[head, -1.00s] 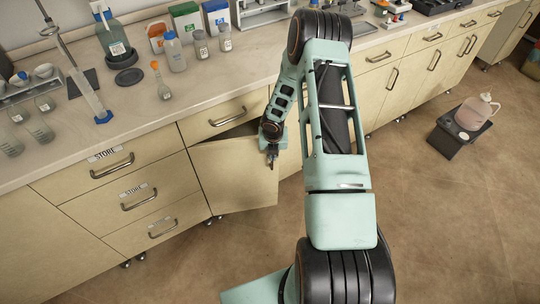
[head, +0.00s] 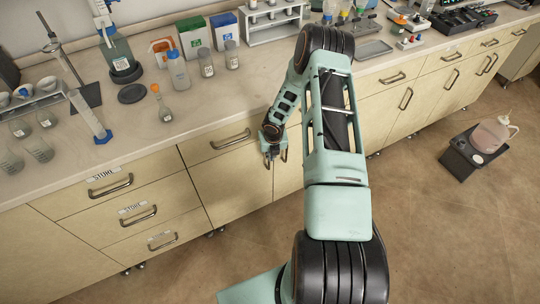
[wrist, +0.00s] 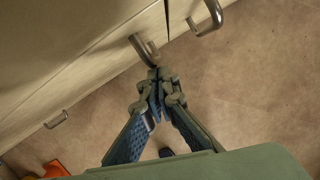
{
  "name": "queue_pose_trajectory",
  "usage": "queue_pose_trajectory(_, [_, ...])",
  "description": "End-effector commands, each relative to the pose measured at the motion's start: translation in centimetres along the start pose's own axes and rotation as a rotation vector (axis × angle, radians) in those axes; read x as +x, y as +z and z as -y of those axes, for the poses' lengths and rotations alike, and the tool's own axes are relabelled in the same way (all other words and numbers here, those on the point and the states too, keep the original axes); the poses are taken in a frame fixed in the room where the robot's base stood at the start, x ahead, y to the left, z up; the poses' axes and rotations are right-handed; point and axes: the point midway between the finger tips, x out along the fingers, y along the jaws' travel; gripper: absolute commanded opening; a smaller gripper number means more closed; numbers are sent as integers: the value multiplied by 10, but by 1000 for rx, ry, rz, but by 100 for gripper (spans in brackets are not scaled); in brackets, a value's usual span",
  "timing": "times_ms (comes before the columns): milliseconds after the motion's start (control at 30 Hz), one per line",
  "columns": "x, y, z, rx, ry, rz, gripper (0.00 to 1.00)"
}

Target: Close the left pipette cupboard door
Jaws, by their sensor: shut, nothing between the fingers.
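The left pipette cupboard door (head: 232,187) is a pale wooden panel below a drawer. In the head view it looks flush with the cabinet front; I see no open gap at its edge. My gripper (head: 274,157) is in front of the door's upper right side. In the wrist view my gripper (wrist: 158,78) has its fingertips together, empty, close to a metal handle (wrist: 146,50) on a pale front. I cannot tell whether they touch it. A second handle (wrist: 206,18) sits across a dark seam.
The drawer (head: 225,142) above the door is shut, as are the STORE drawers (head: 130,210) to the left. Bottles and glassware crowd the worktop (head: 200,110). The floor (head: 430,230) is clear at right, except for a dark stand with a jug (head: 490,135).

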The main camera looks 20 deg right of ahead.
Motion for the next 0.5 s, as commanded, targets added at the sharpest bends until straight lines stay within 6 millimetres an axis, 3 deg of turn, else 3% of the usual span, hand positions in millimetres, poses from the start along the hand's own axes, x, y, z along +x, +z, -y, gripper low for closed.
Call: queue_pose_trajectory(500, [-1, 6, 0, 7, 1, 12, 0])
